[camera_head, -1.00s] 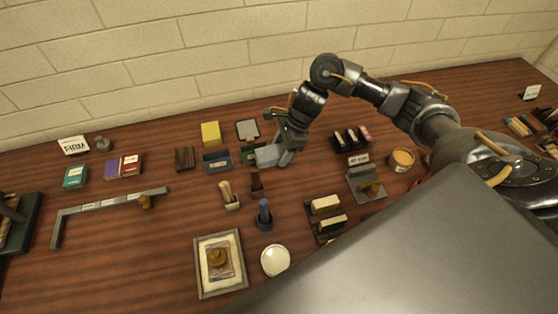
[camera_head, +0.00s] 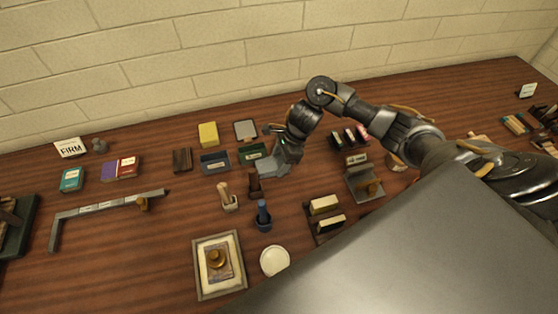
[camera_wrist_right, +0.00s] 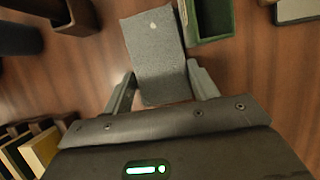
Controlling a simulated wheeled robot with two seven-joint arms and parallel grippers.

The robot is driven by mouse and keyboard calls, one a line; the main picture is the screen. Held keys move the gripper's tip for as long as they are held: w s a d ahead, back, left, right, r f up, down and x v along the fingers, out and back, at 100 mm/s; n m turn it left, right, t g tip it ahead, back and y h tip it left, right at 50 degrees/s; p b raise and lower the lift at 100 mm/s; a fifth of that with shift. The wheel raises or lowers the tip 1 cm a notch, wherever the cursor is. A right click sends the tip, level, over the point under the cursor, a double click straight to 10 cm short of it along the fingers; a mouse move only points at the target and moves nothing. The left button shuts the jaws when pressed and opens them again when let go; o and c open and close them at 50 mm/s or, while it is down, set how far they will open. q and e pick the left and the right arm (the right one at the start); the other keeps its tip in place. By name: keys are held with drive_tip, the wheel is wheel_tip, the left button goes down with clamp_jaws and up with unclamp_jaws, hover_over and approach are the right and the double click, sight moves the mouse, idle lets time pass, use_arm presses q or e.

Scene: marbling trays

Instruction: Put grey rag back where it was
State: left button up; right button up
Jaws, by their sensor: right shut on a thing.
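The grey rag (camera_wrist_right: 153,45) is a flat, light grey piece held between the fingers of my right gripper (camera_wrist_right: 160,82). In the head view the rag (camera_head: 271,167) and the right gripper (camera_head: 283,163) hang over the middle of the table, just in front of a green tray (camera_head: 250,155). In the wrist view the rag's far end lies beside the green tray (camera_wrist_right: 209,30), to its left. I cannot tell whether the rag touches the table. My left gripper is not in view.
A dark blue tray (camera_head: 214,168) and a yellow block (camera_head: 208,132) stand left of the green tray. A brown stand (camera_head: 254,190), a blue-handled tool (camera_head: 263,212) and a pale wooden tool (camera_head: 227,198) stand in front. Bare table shows just right of the rag.

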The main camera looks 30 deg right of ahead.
drive_tip(key=o, duration=0.9)
drive_tip(key=shift+f, duration=0.15)
drive_tip(key=shift+o, duration=0.2)
drive_tip(key=shift+r+p, duration=0.3)
drive_tip(key=shift+p, duration=0.05)
drive_tip(key=shift+w+d+r, duration=0.1)
drive_tip(key=shift+d+r, duration=0.1)
drive_tip(key=shift+r, duration=0.1)
drive_tip(key=b+v, duration=0.2)
drive_tip(key=v, duration=0.9)
drive_tip(key=shift+a, duration=0.1)
